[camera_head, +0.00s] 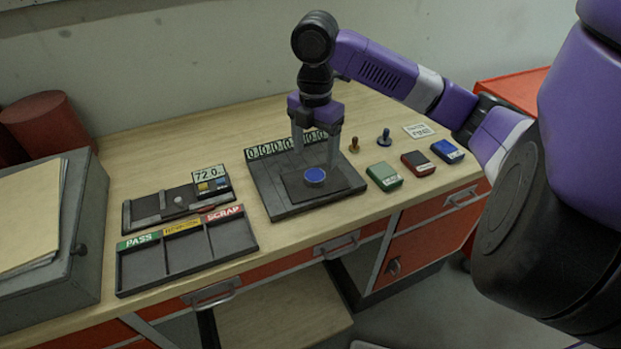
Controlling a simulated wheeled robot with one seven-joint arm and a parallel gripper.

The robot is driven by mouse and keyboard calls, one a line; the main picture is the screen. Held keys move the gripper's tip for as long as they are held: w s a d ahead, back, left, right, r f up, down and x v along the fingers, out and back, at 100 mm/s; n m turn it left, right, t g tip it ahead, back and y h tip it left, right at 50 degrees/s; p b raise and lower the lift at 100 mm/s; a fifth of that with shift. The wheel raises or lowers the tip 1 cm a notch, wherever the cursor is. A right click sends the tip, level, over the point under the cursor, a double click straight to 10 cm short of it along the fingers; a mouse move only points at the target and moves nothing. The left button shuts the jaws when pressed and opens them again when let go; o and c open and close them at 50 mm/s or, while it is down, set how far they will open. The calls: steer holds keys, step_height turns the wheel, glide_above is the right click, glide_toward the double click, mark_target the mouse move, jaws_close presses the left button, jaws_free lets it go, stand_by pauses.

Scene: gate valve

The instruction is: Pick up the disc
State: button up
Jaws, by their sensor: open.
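A small blue-topped disc (315,176) lies on the dark square plate (294,193) of a grey fixture (277,209) in the middle of the bench. My gripper (316,167) points down over the fixture, its two grey fingers apart. The fingers appear on the far side of the disc or above it; the exact gap to the disc cannot be told from this view. Nothing shows between the fingers.
A sorting tray (180,252) marked PASS, SCRAP and a yellow middle label is at front left, with a gauge (178,203) behind it. Green (384,176), red (417,163) and blue (447,151) boxes and two small stamps stand right.

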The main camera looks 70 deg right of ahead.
mark_target(315, 175)
steer(key=shift+d+f+p, duration=0.15)
steer(key=shift+f+p, duration=0.65)
steer(key=shift+f, duration=2.6)
steer(key=shift+c, duration=0.2)
jaws_close()
